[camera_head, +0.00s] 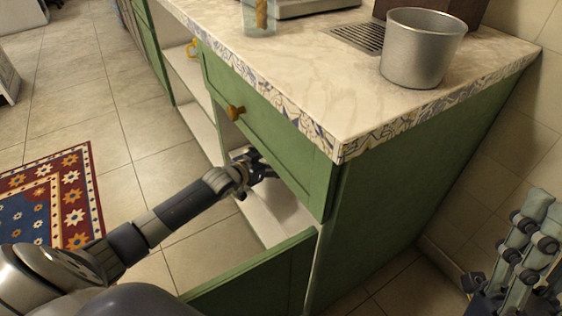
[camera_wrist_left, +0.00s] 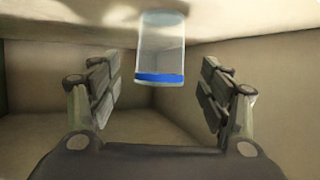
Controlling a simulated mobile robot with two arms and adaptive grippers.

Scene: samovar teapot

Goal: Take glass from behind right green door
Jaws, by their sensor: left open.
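The right green door (camera_head: 262,278) stands open at the front corner of the green cabinet (camera_head: 400,190). My left arm reaches into the compartment behind it, below a green drawer. My left gripper (camera_head: 262,166) is partly hidden by the cabinet there. In the left wrist view, a clear glass (camera_wrist_left: 161,48) with a blue band shows against a pale surface at the top of the picture. The open left gripper (camera_wrist_left: 160,78) has one finger on each side of the glass, with gaps on both sides. The glass is hidden in the head view. My right gripper (camera_head: 522,250) is at the lower right, outside the cabinet.
The marble-like countertop (camera_head: 290,75) carries a metal bucket (camera_head: 420,50), a grate (camera_head: 357,38) and another clear glass (camera_head: 259,20). The drawer (camera_head: 265,130) overhangs the compartment. Compartment walls (camera_wrist_left: 50,95) surround the left gripper. Tiled floor and a patterned rug (camera_head: 50,200) lie left.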

